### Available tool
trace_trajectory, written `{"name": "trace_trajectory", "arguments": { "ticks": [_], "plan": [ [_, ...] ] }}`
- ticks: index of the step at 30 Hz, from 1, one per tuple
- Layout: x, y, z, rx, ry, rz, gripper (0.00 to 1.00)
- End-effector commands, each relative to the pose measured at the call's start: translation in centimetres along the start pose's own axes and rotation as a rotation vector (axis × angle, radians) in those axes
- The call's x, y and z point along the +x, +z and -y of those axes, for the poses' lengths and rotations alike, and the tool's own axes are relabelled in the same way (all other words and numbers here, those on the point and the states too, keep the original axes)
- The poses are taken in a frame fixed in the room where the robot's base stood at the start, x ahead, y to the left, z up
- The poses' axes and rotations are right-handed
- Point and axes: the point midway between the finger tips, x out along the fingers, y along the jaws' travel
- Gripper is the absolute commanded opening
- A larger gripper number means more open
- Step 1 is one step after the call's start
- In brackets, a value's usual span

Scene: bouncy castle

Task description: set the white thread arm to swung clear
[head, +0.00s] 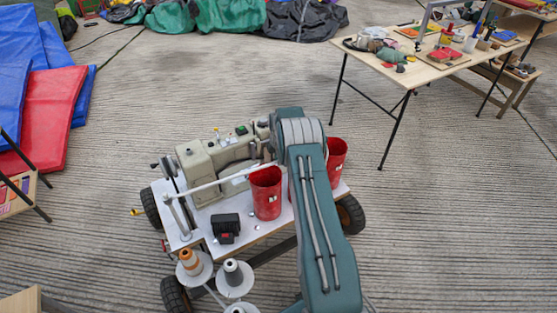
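The white thread arm (222,183) is a thin pale rod on a post at the left end of a wheeled cart (258,232). It reaches right across the front of the beige sewing machine (197,168), and its far end is near the rim of a red cup (266,196). I cannot tell whether it touches the cup or only passes behind it. My teal arm stretches over the right part of the cart and hides part of the machine's right end. My gripper is not visible; the arm's end seems hidden behind its own links.
Another red cup (337,154) stands right of my arm. A black box (226,224) sits on the cart's front. Thread cones (189,259) stand on discs at the front left. A craft table (430,72) is at back right, folded mats (45,115) at left. Open floor surrounds the cart.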

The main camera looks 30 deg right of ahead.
Motion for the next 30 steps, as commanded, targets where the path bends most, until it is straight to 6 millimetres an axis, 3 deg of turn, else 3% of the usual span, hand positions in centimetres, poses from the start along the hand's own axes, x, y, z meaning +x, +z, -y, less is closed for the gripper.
{"name": "trace_trajectory", "arguments": {
  "ticks": [14, 30],
  "plan": [
    [-0.5, 0.2, 0.0, 0.001, 0.001, 0.001, 0.54],
    [-10.3, 0.1, -0.1, 0.000, 0.001, 0.001, 0.54]
  ]
}}
